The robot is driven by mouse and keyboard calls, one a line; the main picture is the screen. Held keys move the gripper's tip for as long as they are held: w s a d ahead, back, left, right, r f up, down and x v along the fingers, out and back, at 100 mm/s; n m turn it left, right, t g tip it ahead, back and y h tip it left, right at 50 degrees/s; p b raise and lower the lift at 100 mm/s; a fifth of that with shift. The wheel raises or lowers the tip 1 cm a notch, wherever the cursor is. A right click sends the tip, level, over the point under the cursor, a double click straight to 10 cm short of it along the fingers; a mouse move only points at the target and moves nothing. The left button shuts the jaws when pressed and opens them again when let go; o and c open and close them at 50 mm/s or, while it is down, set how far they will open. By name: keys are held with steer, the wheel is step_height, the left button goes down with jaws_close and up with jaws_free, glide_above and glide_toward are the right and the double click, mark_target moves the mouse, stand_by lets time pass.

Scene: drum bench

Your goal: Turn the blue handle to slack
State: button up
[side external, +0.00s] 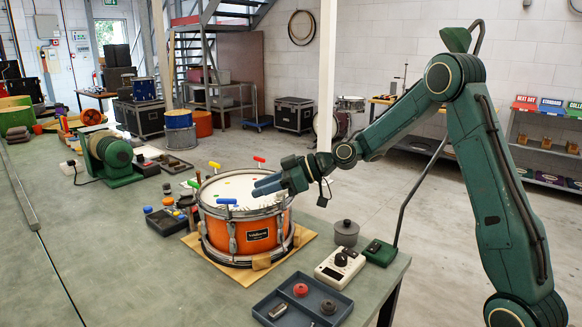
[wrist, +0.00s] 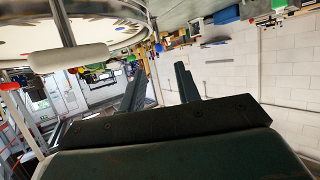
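The orange drum (side external: 249,237) stands on a wooden board on the bench. The blue handle (side external: 227,201) is a small T-shaped grip at the drum's front-left rim in the side view. I cannot make it out surely in the wrist view. My gripper (side external: 258,187) reaches in from the right, low over the drum head, to the right of the blue handle and apart from it. In the wrist view my gripper (wrist: 157,80) has its two fingers spread with nothing between them. A white handle (wrist: 68,55) on a metal stem shows large beside the fingers there.
Green (side external: 193,184), yellow (side external: 214,164) and red (side external: 259,159) handles stand around the rim. A lidded grey pot (side external: 346,229), a white meter (side external: 340,268) and a blue-grey tray (side external: 276,300) lie right of the drum. The bench left of the drum's front is mostly clear.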

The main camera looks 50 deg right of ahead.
mark_target(217, 204)
steer(key=x, duration=1.2)
steer(key=shift+f, duration=0.1)
jaws_close()
